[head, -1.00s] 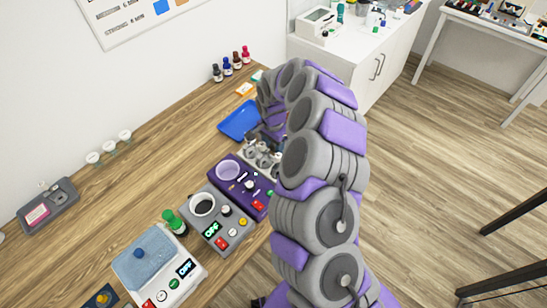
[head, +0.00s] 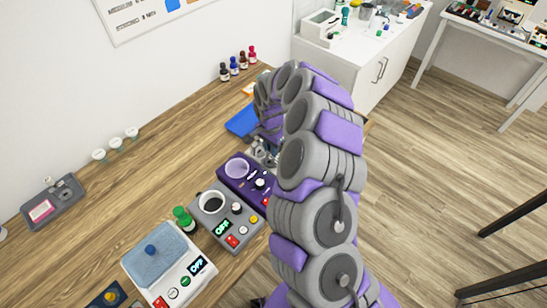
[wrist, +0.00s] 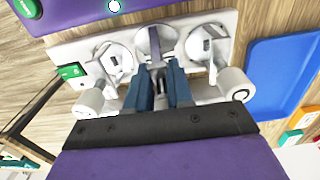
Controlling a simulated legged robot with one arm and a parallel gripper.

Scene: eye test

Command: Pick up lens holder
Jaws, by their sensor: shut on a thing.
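A pale rack (wrist: 80,50) in the wrist view bears three round grey-white pieces that look like lens holders. The middle lens holder (wrist: 155,40) is in line with my gripper (wrist: 158,70). My blue fingers are shut on its narrow stem, and it is still at the rack. The left piece (wrist: 118,62) and right piece (wrist: 208,46) sit on either side, close to the fingers. In the head view my arm hides most of the rack and the gripper.
A blue tray (wrist: 280,75) lies right of the rack. Small bottles (head: 240,63) stand by the wall.

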